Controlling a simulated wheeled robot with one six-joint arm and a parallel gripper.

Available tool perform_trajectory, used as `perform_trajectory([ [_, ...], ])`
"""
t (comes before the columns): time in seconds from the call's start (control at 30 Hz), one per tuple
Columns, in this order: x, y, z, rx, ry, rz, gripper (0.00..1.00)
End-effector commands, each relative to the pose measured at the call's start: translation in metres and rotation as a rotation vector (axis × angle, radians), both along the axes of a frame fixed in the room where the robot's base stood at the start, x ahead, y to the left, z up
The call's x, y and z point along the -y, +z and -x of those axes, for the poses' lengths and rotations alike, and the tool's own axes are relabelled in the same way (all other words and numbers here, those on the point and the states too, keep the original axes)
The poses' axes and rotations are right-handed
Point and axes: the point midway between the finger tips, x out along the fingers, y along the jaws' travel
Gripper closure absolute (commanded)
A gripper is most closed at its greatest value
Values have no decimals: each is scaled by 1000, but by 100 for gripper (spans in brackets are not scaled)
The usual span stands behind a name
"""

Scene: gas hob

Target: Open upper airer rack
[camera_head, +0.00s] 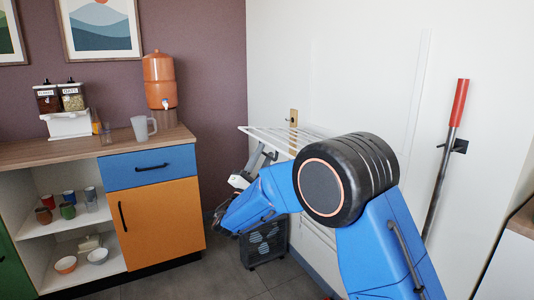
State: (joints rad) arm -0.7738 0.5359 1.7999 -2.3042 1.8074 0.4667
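The white upper airer rack (279,133) juts out from the white wall, roughly level, with its left end free. A wooden wall piece (293,118) stands just behind it. My gripper (265,154) appears as grey and white parts at the left end of my blue arm, just below the rack's left part. It looks close to the rack's underside; I cannot tell whether it touches. Its fingers are too small and hidden to tell open or shut. My arm hides the right part of the rack. White bars (318,231) show lower down behind my arm.
A red-handled pole (447,150) hangs right. Floor is clear at front.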

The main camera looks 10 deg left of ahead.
Motion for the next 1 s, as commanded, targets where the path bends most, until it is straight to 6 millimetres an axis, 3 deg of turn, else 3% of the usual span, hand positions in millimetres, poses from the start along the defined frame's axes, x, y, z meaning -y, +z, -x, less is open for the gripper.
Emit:
perform_trajectory([
  [0.6, -37, -79, 84, -4, -2, 2, 72],
  [1.0, -45, -97, 104, -3, -5, 0, 72],
])
